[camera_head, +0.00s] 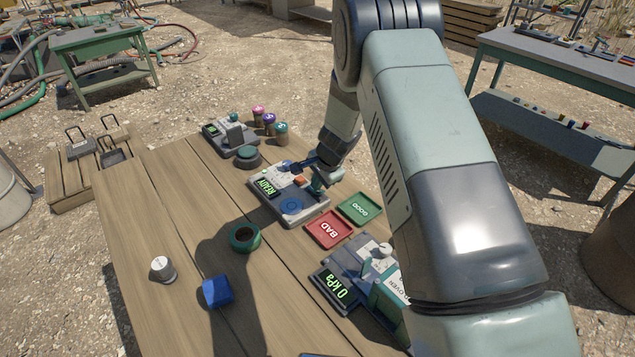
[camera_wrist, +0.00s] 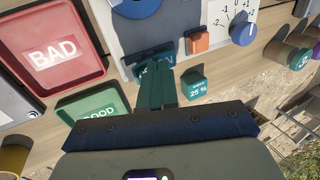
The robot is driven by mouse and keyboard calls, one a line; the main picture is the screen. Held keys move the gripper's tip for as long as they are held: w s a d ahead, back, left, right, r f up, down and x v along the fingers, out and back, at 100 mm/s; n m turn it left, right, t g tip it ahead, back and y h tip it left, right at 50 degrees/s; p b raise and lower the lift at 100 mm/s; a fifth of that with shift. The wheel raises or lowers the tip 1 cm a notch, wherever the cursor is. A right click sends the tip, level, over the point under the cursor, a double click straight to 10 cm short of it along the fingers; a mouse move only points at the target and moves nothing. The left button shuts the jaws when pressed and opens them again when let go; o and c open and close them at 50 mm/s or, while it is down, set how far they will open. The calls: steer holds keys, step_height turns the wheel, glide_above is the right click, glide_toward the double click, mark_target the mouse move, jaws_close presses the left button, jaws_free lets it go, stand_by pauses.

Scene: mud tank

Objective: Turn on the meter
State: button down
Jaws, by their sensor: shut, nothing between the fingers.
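A grey meter-like unit (camera_head: 305,212) stands on the wooden table, its green display (camera_head: 268,187) lit and reading READY. It has a blue round pad (camera_head: 291,205), an orange block-like control (camera_head: 300,180) and a blue knob. In the wrist view the orange control (camera_wrist: 197,42) sits left of a scale marked from -2 to 2 and the blue knob (camera_wrist: 243,32). My gripper (camera_head: 317,187) is over the unit's near right edge. In the wrist view my gripper (camera_wrist: 156,72) is shut and empty, its tips at a dark bar on the panel; contact cannot be told.
A red BAD tray (camera_head: 345,238) and a green GOOD tray (camera_head: 373,200) lie to the right. A unit reading 0 kPa (camera_head: 337,288) stands in front. A teal cube (camera_wrist: 195,85) is beside my fingers.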

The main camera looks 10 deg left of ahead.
step_height(320, 180, up, 14)
steer(key=shift+f, duration=0.15)
stand_by(0.4)
step_height(320, 180, up, 11)
steer(key=n, duration=0.2)
glide_above(318, 191)
steer(key=s+d, duration=0.4)
steer(key=s+d+r+n+t, duration=0.1)
steer(key=s+d+r+n, duration=0.3)
steer(key=s+r, duration=0.7)
steer(key=s+d+r+n+h, duration=0.1)
steer(key=s+d, duration=0.4)
steer(key=s, duration=0.5)
steer(key=s+d+r+n+t+h, duration=0.1)
steer(key=s+d, duration=0.4)
steer(key=s, duration=0.6)
steer(key=shift+s+r+n+t+h, duration=0.2)
steer(key=shift+r+n+t+h, duration=0.1)
steer(key=shift+r+n+h, duration=0.3)
